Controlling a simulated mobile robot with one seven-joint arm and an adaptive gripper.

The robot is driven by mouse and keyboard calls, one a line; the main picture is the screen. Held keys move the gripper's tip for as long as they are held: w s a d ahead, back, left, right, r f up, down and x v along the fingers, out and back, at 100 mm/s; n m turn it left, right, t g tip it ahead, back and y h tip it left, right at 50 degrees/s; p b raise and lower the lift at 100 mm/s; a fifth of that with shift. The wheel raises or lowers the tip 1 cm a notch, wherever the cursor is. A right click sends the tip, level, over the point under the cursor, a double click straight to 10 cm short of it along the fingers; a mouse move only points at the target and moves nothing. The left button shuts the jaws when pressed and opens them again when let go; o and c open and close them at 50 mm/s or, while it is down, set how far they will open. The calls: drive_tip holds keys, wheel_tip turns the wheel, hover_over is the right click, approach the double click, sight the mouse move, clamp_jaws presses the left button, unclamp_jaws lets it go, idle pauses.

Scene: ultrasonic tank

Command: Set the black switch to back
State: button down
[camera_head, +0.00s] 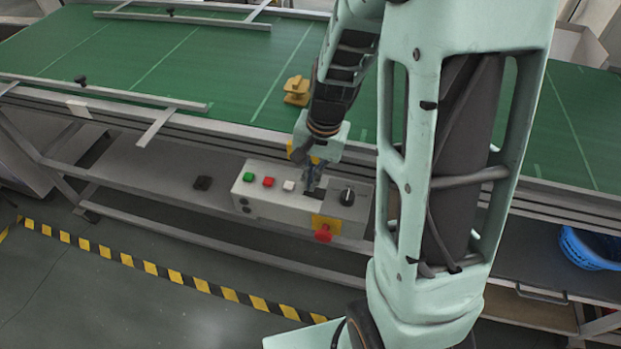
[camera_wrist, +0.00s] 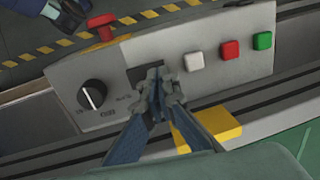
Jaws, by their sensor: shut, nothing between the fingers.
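A grey control box (camera_head: 250,203) is mounted at the front of the conveyor; it also fills the middle of the wrist view (camera_wrist: 215,95). My gripper (camera_head: 312,187) is shut and empty, with its fingertips at the box's top panel. In the wrist view the fingertips (camera_wrist: 157,76) are in front of a black switch area (camera_wrist: 140,74), mostly hidden behind them. I cannot tell which way that switch is set or whether the fingers touch it. A black rotary knob (camera_head: 347,196) with a white mark is beside it; it also shows in the wrist view (camera_wrist: 92,94).
Green (camera_head: 249,177), red (camera_head: 268,182) and white (camera_head: 289,186) buttons are on the same panel. A red emergency stop (camera_head: 323,234) on a yellow plate sticks out of the box's front. The green conveyor (camera_head: 200,60) behind carries a yellow part (camera_head: 297,90).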

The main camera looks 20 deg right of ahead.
drive_tip(key=shift+w+a+f+b, duration=0.1)
drive_tip(key=shift+a+f+b, duration=0.05)
drive_tip(key=shift+f+b, duration=0.2)
drive_tip(key=shift+s+d+r, duration=0.2)
drive_tip(key=shift+s+d, duration=0.2)
drive_tip(key=shift+d, duration=0.25)
drive_tip(key=shift+r, duration=0.1)
drive_tip(key=shift+r+p, duration=0.3)
drive_tip(key=shift+p, duration=0.15)
wheel_tip(320, 180, up, 13)
drive_tip(key=w+a+p, duration=0.1)
drive_tip(key=p, duration=0.2)
drive_tip(key=shift+a, duration=0.35)
